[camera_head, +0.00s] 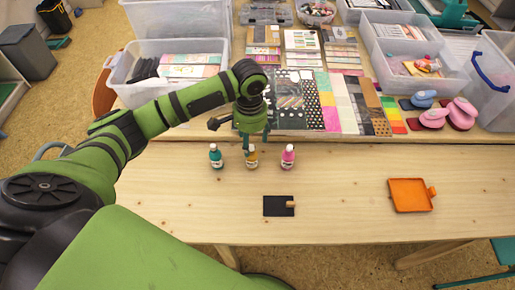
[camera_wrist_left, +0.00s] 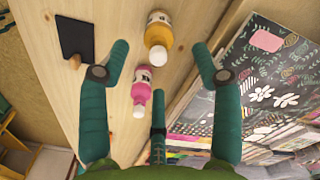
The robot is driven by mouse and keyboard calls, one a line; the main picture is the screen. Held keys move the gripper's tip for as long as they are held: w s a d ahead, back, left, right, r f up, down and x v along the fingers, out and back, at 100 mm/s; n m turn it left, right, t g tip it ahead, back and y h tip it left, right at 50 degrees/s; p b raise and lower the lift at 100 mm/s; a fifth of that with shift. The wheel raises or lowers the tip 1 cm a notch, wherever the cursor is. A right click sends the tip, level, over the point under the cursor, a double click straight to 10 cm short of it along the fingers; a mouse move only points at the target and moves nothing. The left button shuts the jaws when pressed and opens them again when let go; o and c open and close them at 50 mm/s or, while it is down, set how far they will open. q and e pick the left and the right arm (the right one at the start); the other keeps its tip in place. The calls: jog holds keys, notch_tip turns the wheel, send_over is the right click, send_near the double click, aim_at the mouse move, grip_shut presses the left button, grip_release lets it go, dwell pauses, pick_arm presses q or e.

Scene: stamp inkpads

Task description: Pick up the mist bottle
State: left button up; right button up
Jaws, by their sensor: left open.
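Three small white-capped bottles stand in a row on the wooden table: a teal one (camera_head: 216,157), an amber one (camera_head: 252,159) and a pink one (camera_head: 288,156). I cannot tell which of them is the mist bottle. The teal bottle is not in that view. My right gripper is out of view.
A black pad (camera_head: 278,206) with a wooden piece lies in front of the bottles. An orange tray (camera_head: 410,195) lies at the right. Behind are patterned papers (camera_head: 328,105), pink and blue stampers and clear bins (camera_head: 135,90). The table's front middle is largely clear.

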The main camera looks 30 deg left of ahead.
aim_at(251, 146)
pick_arm(q)
notch_tip(251, 146, down, 6)
jog(key=shift+s+r+p, duration=0.15)
jog(key=shift+r+p, duration=0.05)
jog(key=shift+p, duration=0.3)
jog(key=shift+f, duration=0.5)
jog(key=c, duration=1.3)
